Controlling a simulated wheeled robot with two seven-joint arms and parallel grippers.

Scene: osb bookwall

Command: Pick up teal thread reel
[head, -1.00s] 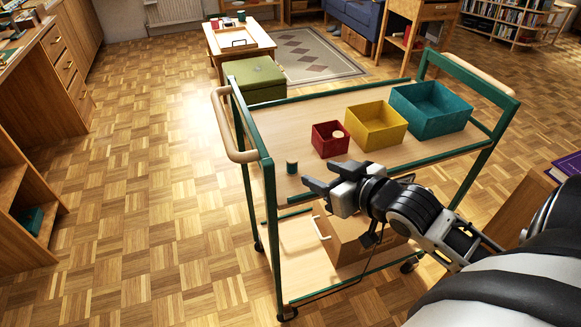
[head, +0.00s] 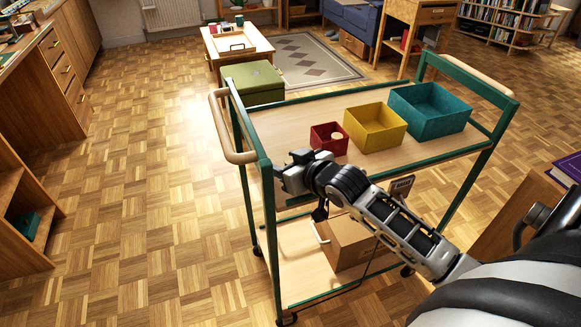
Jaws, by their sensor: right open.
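The teal thread reel is not visible now; my right gripper (head: 285,168) covers the spot at the near left end of the trolley's top shelf (head: 296,124) where it stood. The right gripper is open, with its fingers pointing left near the green end frame. Whether the reel lies between the fingers cannot be told. My left gripper is not in view.
On the top shelf stand a red box (head: 329,145) holding a small round wooden-topped item, a yellow box (head: 375,128) and a teal box (head: 430,108). A cardboard box (head: 345,245) sits on the lower shelf. A green chest (head: 252,80) stands behind.

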